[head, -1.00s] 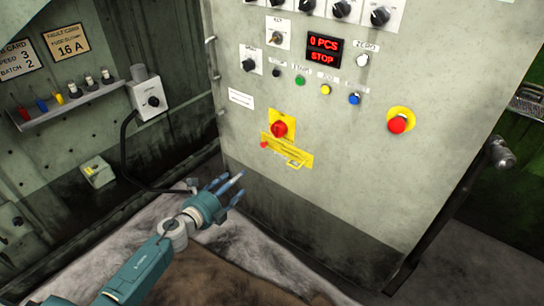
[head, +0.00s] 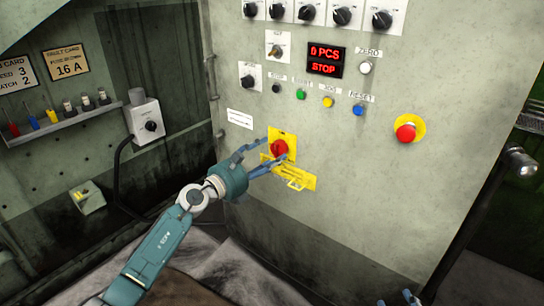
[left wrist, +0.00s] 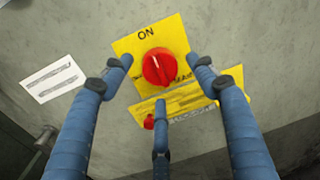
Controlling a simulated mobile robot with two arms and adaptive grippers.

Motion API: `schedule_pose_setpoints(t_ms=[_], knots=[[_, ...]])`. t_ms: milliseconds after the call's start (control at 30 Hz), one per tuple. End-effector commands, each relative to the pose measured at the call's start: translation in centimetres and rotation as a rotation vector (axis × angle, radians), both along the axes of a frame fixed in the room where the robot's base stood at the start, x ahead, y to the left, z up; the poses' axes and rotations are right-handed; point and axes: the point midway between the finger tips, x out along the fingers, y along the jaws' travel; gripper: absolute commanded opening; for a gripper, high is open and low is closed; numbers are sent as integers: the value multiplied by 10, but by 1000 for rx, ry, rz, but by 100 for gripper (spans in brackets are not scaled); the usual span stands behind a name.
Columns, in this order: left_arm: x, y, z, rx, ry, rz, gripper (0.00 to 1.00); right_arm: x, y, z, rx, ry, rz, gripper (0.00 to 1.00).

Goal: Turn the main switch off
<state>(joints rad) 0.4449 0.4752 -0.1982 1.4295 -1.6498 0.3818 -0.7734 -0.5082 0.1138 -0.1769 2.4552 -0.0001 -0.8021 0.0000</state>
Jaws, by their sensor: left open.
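The main switch is a red rotary knob (head: 279,149) on a yellow plate on the grey cabinet front. The left wrist view shows the knob (left wrist: 158,67) below the word ON, with a pale mark on its face. My left gripper (head: 273,155) is open in front of the switch. In the left wrist view its blue fingers (left wrist: 160,76) are spread, two at the sides of the knob and one below it. I see no clear contact with the knob. My right gripper (head: 401,299) shows only as blue tips at the bottom edge.
A yellow hasp plate (head: 297,180) sticks out just below the switch. A red emergency button (head: 406,131) is to the right. Small coloured buttons and a display (head: 324,59) reading 0 PCS STOP are above. A grey box (head: 146,121) with a cable hangs at left.

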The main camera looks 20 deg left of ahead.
Motion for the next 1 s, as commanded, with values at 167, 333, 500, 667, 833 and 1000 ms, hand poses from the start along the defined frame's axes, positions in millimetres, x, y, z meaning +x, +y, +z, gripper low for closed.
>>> schedule_pose_setpoints(t_ms=[167,333,500,667,833,1000], knots=[[14,-6,-2,0,1,0,59,11,5,19,23,-94,7,40],[19,-8,-1,1,2,0,59,15,7,28,31,-130,9,40],[19,-8,-1,1,2,1,59,15,7,29,32,-133,9,40],[19,-8,-1,1,2,1,43,15,7,29,32,-133,9,40],[19,-8,-1,0,2,1,14,15,7,29,31,-132,8,40],[18,-8,-1,-6,5,1,14,15,7,28,31,-129,8,40]])
